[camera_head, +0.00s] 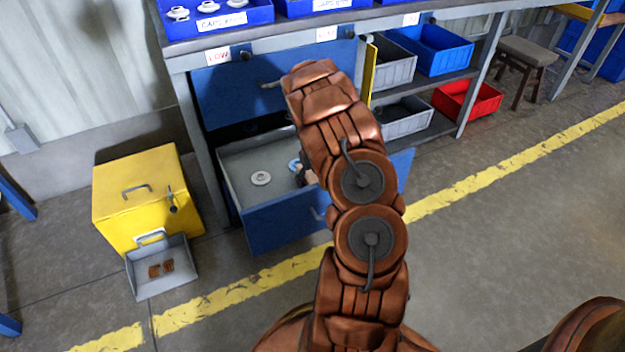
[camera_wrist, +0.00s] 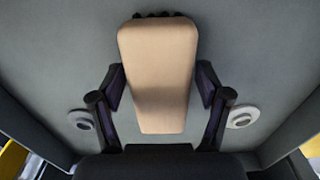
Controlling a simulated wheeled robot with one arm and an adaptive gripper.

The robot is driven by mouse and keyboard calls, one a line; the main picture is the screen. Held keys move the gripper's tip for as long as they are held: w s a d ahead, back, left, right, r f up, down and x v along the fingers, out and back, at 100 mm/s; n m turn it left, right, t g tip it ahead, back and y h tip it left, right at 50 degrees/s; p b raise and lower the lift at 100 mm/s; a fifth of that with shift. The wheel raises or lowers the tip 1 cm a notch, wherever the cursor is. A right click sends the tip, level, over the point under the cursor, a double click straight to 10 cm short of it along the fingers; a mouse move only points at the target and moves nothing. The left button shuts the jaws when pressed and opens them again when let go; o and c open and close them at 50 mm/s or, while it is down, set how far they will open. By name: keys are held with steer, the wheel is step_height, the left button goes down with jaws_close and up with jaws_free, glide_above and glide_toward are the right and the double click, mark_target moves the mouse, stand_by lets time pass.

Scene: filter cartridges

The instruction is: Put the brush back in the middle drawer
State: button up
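The brush (camera_wrist: 157,75) has a pale wooden block with dark bristles just showing at its far end. In the wrist view it lies lengthwise between the two fingers of my gripper (camera_wrist: 160,86), whose pads appear to press on both long sides. Behind it is the grey floor of an open blue-fronted drawer (camera_head: 280,225). In the head view my gripper (camera_head: 306,174) is low inside this drawer, mostly hidden by my arm, and the brush cannot be made out. I cannot tell whether the brush touches the drawer floor. A closed blue drawer (camera_head: 225,95) is above.
A pale disc (camera_head: 261,178) and a bluish one (camera_head: 294,165) lie in the open drawer, either side of my gripper. A yellow box (camera_head: 140,185) with a grey tray (camera_head: 160,285) stands left. Bins (camera_head: 440,50) fill shelves to the right. Floor in front is clear.

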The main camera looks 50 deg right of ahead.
mark_target(313, 176)
stand_by(0.3)
step_height(313, 176, up, 12)
steer(key=p, duration=0.3)
steer(key=s+a+r, duration=0.3)
steer(key=a+r, duration=0.5)
steer(key=a, duration=0.3)
steer(key=s+a+r+n+g, duration=0.1)
steer(key=s+a+r, duration=0.3)
steer(key=s+a, duration=0.5)
steer(key=s+a+r+n+g, duration=0.15)
steer(key=s+a+r, duration=0.25)
steer(key=s+a, duration=0.55)
steer(key=s+a+n+g, duration=0.1)
steer(key=s+a, duration=0.7)
steer(key=s, duration=0.1)
steer(key=shift+s+a+r, duration=0.15)
steer(key=shift+s, duration=0.25)
steer(key=shift+n, duration=0.25)
